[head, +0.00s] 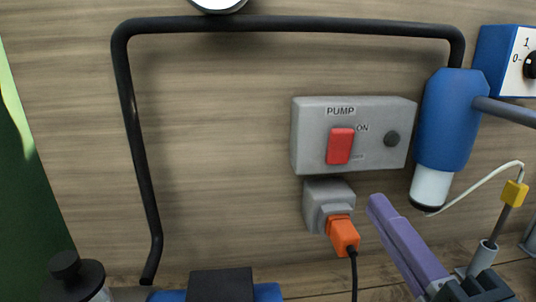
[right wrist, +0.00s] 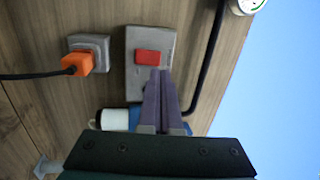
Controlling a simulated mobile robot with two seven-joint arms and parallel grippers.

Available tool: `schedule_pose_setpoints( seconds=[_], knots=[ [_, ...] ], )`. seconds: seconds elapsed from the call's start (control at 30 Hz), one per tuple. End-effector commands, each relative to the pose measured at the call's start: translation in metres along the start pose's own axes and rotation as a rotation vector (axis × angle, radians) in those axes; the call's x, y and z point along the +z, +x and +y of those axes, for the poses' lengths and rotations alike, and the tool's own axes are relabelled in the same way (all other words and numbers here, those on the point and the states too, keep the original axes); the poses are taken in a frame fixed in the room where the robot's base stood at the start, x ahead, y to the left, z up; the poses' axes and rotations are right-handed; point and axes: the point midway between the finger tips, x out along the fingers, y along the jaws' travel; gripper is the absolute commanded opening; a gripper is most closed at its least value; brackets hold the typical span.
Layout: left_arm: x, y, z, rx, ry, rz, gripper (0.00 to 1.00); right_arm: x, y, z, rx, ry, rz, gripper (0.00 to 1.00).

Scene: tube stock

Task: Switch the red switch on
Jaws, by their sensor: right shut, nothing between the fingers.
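The red switch (head: 340,146) is a rocker on a grey box marked PUMP (head: 310,155), fixed to the wooden wall. "ON" is printed by its upper right; a smaller label lower down is unreadable. I cannot tell which way the rocker is tipped. In the right wrist view the fingertips (right wrist: 161,72) overlap the box beside the red switch (right wrist: 148,57); contact is unclear. My left gripper is out of view.
An orange plug (head: 342,235) with a black cable sits in a grey socket (head: 316,205) below the box. A blue and white cylinder (head: 448,120) hangs close on the right. A black pipe (head: 290,24) loops above and left. A blue dial box (head: 497,60) is at upper right.

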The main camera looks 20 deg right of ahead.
Motion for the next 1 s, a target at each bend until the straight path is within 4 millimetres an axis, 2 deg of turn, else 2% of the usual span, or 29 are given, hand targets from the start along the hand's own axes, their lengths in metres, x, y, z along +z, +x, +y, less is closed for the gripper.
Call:
schedule_pose_setpoints(
  seconds=[0.17, 0.57, 0.77, 1.0],
  knots=[
    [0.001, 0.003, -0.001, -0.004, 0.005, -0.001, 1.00, -0.014, -0.008, 0.000, -0.013, 0.028, 0.068, 0.00],
    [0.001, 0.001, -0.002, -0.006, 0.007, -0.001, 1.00, -0.014, -0.003, -0.001, -0.015, 0.027, 0.068, 0.00],
    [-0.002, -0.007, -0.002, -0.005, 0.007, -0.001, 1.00, -0.016, 0.027, -0.004, -0.018, 0.027, 0.068, 0.00],
    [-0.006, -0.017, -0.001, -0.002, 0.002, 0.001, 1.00, -0.019, 0.080, -0.004, -0.018, 0.025, 0.068, 0.00]
  ],
)
